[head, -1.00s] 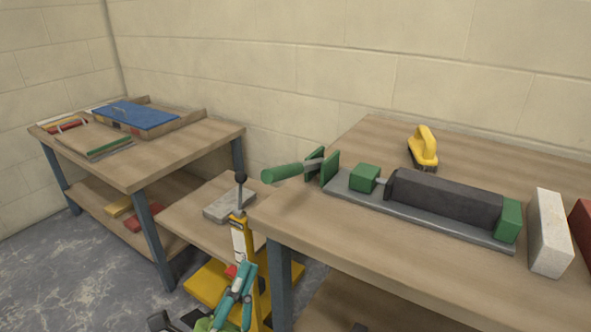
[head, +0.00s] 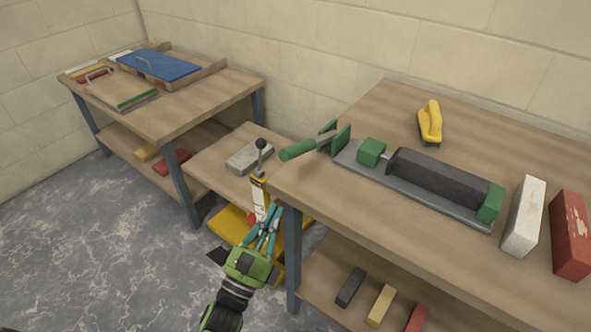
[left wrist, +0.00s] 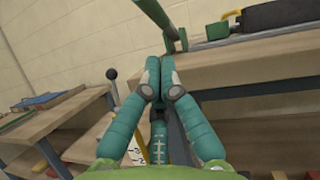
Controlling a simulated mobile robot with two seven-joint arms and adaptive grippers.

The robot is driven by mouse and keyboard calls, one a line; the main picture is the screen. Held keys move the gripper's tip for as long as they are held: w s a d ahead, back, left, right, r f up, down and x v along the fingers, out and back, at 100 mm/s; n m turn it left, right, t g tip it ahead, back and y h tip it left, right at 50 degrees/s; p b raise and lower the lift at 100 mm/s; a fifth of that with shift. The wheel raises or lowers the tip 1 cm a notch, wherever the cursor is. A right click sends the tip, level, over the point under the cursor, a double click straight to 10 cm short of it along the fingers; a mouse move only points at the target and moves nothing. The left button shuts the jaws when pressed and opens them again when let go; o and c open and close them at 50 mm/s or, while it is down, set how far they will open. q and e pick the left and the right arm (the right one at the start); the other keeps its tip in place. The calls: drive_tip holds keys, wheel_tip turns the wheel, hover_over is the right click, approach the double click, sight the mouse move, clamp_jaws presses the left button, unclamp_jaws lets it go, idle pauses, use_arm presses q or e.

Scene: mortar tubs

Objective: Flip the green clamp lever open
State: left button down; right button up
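The green clamp lever (head: 299,149) sticks out to the left from the clamp on the right bench, past the bench's corner. Its rod runs to green plates (head: 342,139) beside a grey base (head: 425,190) holding a dark block (head: 440,180) between green jaws. The lever also shows at the top of the left wrist view (left wrist: 155,14). My left gripper (head: 270,216), with teal fingers, is below and left of the lever, apart from it. In the left wrist view its fingertips (left wrist: 159,80) come together with nothing seen between them. My right gripper is not in view.
A yellow stand with a black-knobbed lever (head: 260,158) is close to my left gripper. The right bench's edge (head: 330,220) is beside it. A yellow-handled brush (head: 430,122), a white block (head: 524,215) and a red block (head: 570,235) stand on that bench.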

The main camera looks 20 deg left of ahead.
use_arm(q)
drive_tip(key=p, duration=0.2)
approach(312, 144)
drive_tip(key=shift+w+a+r, duration=0.15)
drive_tip(key=shift+w+r, duration=0.05)
drive_tip(key=shift+w, duration=0.35)
drive_tip(key=shift+w+a+r, duration=0.15)
drive_tip(key=shift+w+r, duration=0.05)
drive_tip(key=shift+w, duration=0.5)
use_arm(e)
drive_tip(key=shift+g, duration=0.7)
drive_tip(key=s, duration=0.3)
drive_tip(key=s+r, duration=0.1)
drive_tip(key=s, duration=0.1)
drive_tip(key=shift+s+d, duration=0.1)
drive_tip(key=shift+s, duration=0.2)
use_arm(q)
drive_tip(key=shift+r, duration=0.1)
